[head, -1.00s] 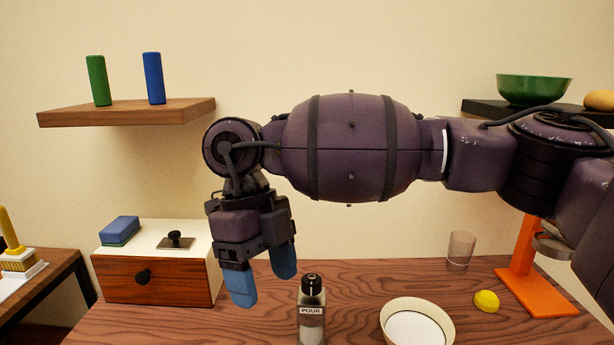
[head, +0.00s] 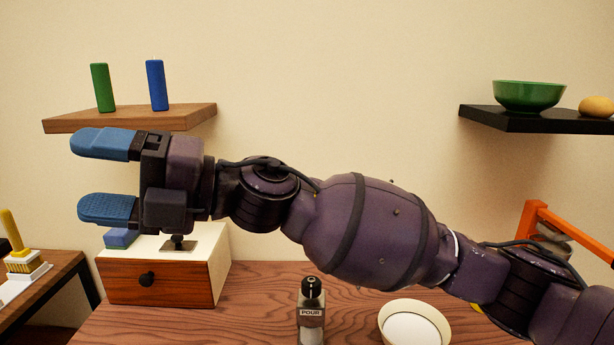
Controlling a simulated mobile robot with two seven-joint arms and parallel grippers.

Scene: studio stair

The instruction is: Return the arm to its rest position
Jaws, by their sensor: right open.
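My right arm reaches across the view from the lower right. My right gripper (head: 106,176) is open and empty, with its two blue fingers spread apart and pointing left. It shows in front of the left wooden shelf and above the drawer box. My left gripper is not in view.
The wooden shelf (head: 75,124) holds a green block (head: 103,88) and a blue block (head: 157,85). Below are the drawer box (head: 165,284), a pour bottle (head: 311,312) and a cream bowl (head: 415,325) on the table. A black shelf (head: 490,118) holds a green bowl (head: 528,96). An orange stand (head: 533,222) is partly hidden.

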